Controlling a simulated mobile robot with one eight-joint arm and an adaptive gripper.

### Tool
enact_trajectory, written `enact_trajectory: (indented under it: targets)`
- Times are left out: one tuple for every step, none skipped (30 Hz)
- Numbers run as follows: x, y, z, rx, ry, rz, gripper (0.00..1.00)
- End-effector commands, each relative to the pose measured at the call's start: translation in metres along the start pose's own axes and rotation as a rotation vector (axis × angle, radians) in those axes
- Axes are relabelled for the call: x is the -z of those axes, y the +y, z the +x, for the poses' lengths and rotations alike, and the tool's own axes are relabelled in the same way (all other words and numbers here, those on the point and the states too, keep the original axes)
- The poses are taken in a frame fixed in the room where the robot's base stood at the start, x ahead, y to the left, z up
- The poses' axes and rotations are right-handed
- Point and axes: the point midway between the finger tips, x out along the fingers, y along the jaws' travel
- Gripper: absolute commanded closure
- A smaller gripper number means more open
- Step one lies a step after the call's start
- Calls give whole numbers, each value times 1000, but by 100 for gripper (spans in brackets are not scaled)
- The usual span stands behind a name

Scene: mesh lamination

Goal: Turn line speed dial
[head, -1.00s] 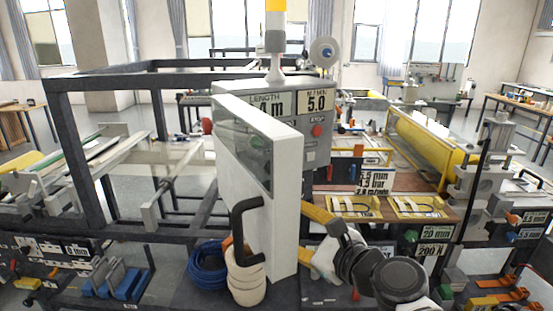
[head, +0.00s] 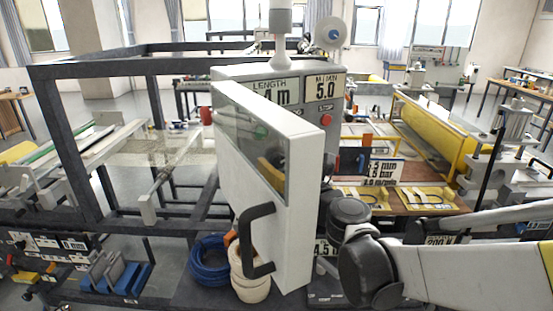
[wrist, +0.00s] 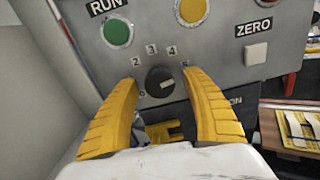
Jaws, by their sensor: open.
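The line speed dial (wrist: 159,81) is a dark round knob with a pale pointer mark, set on a grey control panel with numbers around it, in the wrist view. My gripper (wrist: 163,92) is open, with one yellow finger on each side of the dial; I cannot tell whether either finger touches it. In the head view the grey control box (head: 230,73) stands behind an open white door (head: 300,231) with a window and black handle. The door and my arm hide the dial and most of my gripper there.
On the panel are a green RUN button (wrist: 117,33), a yellow button (wrist: 192,10) and a white ZERO button (wrist: 256,54). The red stop button (head: 327,121) shows in the head view. Blue cable (head: 209,262) and pale coils (head: 249,284) lie below the door.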

Motion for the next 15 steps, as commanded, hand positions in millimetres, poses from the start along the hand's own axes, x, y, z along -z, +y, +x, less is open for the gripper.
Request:
enact_trajectory:
  targets:
    - [0,0,3,0,0,0,44]
    - [0,0,4,0,0,0,44]
    - [0,0,4,0,0,0,44]
    - [0,0,4,1,0,0,44]
    - [0,0,5,1,0,-1,44]
    - [0,0,4,1,0,-1,44]
    - [0,0,4,1,0,-1,44]
    - [0,0,4,1,0,-1,44]
    - [0,0,4,1,0,-1,44]
    - [0,0,4,1,0,-1,45]
    - [0,0,4,1,0,-1,54]
    - [0,0,4,1,0,-1,67]
    - [0,0,4,1,0,-1,76]
    - [0,0,4,1,0,-1,85]
    - [0,0,4,1,0,-1,97]
